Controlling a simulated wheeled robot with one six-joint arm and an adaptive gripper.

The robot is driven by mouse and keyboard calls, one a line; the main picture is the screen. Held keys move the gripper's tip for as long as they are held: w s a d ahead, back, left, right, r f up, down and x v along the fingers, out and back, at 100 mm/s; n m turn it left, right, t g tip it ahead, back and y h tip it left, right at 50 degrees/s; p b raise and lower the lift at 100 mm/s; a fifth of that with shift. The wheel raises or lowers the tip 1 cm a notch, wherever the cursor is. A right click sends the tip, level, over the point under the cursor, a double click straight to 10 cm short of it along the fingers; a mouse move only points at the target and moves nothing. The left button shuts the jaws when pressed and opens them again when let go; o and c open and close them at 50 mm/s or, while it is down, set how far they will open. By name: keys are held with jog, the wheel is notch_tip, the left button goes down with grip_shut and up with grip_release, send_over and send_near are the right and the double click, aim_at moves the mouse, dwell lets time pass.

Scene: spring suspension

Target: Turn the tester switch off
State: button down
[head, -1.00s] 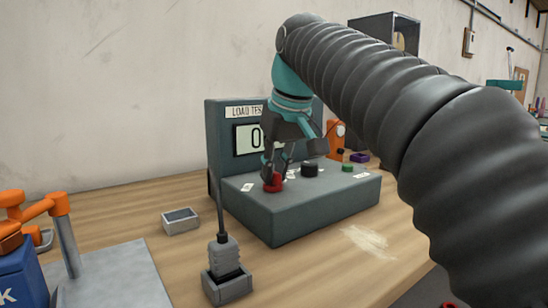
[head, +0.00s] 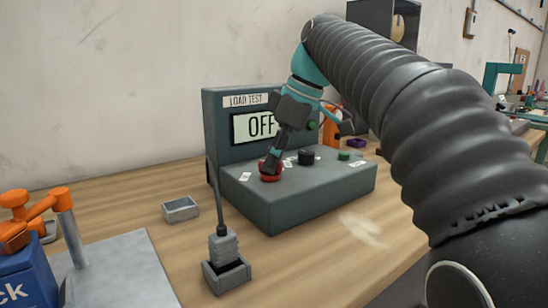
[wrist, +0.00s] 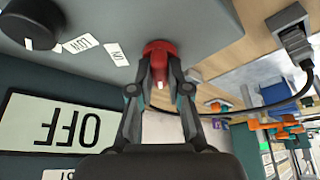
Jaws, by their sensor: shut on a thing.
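The load tester (head: 300,208) is a dark grey box on the wooden bench, with an upright back panel. Its display (head: 254,126) reads OFF, and the display also shows upside down in the wrist view (wrist: 40,122). The red switch knob (head: 268,172) sits at the left of the sloped top. My gripper (head: 272,164) is shut on the red knob, which shows between my fingertips in the wrist view (wrist: 158,58). Small white labels lie around the knob; most are too small to read in the head view.
A black knob (head: 306,157) and a green button (head: 344,155) sit right of the red one. A cable runs to a plug in a grey holder (head: 228,277) in front. A small grey tray (head: 181,209) and an orange device (head: 20,230) stand left.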

jog(key=shift+n, duration=0.5)
jog(key=c, duration=1.1)
grip_release()
jog(key=shift+v, duration=3.7)
jog(key=shift+w, duration=0.15)
